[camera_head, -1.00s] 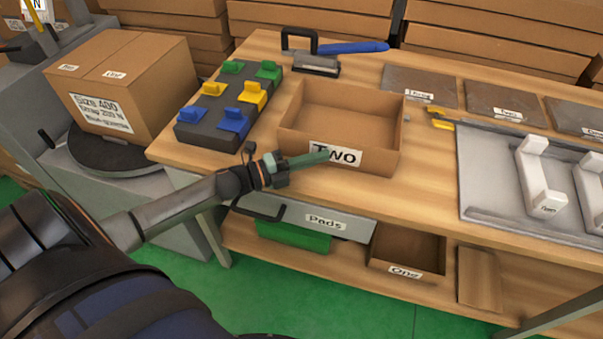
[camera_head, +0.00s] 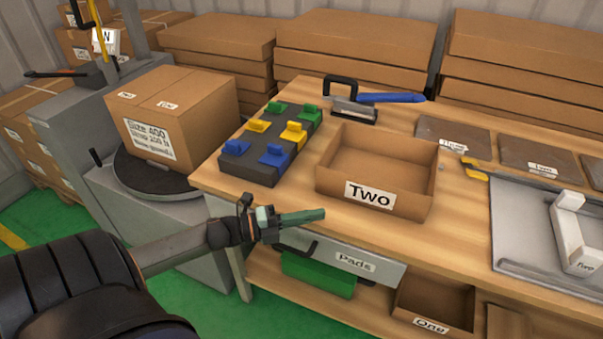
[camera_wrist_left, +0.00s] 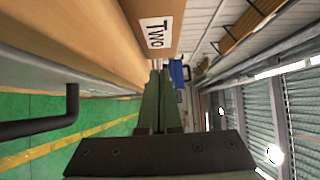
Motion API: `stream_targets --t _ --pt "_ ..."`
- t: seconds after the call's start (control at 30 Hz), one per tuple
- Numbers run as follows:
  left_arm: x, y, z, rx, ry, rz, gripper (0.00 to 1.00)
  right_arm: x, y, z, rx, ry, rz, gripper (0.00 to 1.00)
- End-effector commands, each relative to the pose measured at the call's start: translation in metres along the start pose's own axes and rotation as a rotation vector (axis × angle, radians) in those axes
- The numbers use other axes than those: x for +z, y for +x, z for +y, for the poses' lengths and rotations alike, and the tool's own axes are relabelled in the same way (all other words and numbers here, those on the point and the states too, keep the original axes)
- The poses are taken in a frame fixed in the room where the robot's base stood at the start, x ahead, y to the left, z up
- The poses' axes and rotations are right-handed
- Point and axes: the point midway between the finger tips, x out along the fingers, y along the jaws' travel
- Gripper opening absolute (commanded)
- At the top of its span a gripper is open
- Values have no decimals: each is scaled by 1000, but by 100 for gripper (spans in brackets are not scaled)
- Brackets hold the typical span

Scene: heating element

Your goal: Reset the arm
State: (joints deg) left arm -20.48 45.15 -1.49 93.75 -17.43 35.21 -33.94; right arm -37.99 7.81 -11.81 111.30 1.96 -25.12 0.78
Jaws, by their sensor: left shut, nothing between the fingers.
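My left arm comes in from the left in the head view. Its gripper (camera_head: 302,217) is shut and empty, with its green fingers together, in front of the table's front edge and below the open cardboard box labelled "Two" (camera_head: 412,205). In the left wrist view the fingers (camera_wrist_left: 158,100) lie side by side and point ahead, with the label of box "Two" (camera_wrist_left: 155,32) above them. My right gripper is not in view.
The wooden table (camera_head: 300,165) holds a dark block with coloured clips (camera_head: 250,172) and a grey tray (camera_head: 520,250). Below are the "Pads" drawer (camera_head: 375,268) and box "One" (camera_head: 440,305). A large carton (camera_head: 190,115) sits on a round stand at left.

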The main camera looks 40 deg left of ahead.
Motion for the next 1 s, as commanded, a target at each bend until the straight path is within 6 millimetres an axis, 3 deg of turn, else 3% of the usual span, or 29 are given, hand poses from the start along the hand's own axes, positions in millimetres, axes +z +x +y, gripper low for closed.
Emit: stream_targets --t 0.2,0.53,0.63,0.77,0.87,1.0 --pt "0 -20 0 0 0 -1 0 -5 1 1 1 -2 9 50" --pt "0 -23 0 0 -7 -4 0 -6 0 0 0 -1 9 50" --pt "-6 -22 6 9 -89 -50 0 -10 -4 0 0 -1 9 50" --pt "-25 -21 28 44 -378 -208 0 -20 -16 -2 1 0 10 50" --pt "-55 -24 54 90 -702 -377 0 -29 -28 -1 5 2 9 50" --pt "-113 -30 87 165 -1144 -599 0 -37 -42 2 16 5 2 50"
